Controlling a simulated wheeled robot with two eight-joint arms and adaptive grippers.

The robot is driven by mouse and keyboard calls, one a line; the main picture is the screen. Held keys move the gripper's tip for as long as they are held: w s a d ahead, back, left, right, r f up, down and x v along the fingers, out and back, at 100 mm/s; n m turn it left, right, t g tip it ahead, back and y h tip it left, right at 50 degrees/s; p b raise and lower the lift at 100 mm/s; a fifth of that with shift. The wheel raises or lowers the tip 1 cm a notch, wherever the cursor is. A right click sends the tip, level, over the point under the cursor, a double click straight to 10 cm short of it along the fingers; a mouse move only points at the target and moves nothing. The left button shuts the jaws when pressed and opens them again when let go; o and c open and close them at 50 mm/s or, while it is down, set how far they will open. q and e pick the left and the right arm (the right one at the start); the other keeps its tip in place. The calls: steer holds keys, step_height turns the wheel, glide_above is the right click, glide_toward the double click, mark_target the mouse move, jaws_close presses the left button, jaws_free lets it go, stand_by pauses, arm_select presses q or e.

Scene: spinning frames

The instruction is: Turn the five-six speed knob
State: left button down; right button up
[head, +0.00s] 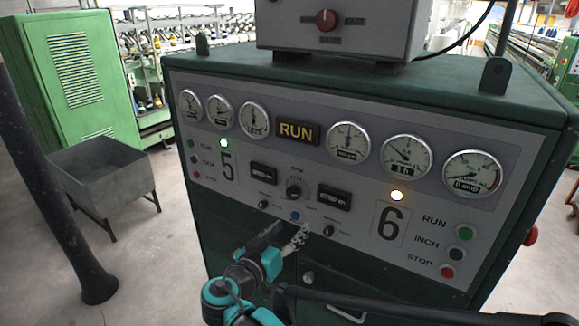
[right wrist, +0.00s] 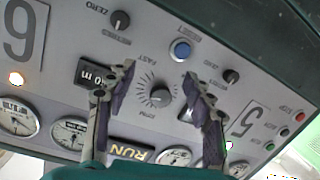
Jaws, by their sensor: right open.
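The speed knob (head: 293,190) is a small dark round dial in the middle of the grey control panel (head: 370,235), between the large 5 and 6. In the right wrist view, which shows the panel upside down, the knob (right wrist: 160,96) has a scale of ticks around it. My right gripper (head: 284,232) is below the knob in the head view. It is open. In the wrist view its two fingers (right wrist: 158,72) appear on either side of the knob, with nothing between them held. Contact with the panel cannot be told. My left gripper is not in view.
Smaller knobs (head: 264,205) and a blue button (head: 295,216) lie close to the knob. Two counter displays (head: 334,197) flank it. Round gauges (head: 348,142) and a RUN sign (head: 297,131) are above. A grey box with a red knob (head: 326,20) stands on top.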

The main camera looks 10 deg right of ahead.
steer(key=t+p, duration=0.1)
glide_toward(292, 195)
steer(key=w, duration=0.1)
steer(key=m, duration=0.1)
steer(key=shift+h, duration=0.4)
steer(key=x, duration=0.5)
steer(key=p+x, duration=0.1)
steer(key=x, duration=0.2)
steer(key=shift+d+f, duration=0.2)
steer(key=shift+f, duration=0.05)
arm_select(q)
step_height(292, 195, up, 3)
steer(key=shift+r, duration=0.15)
arm_select(e)
steer(key=c, duration=1.2)
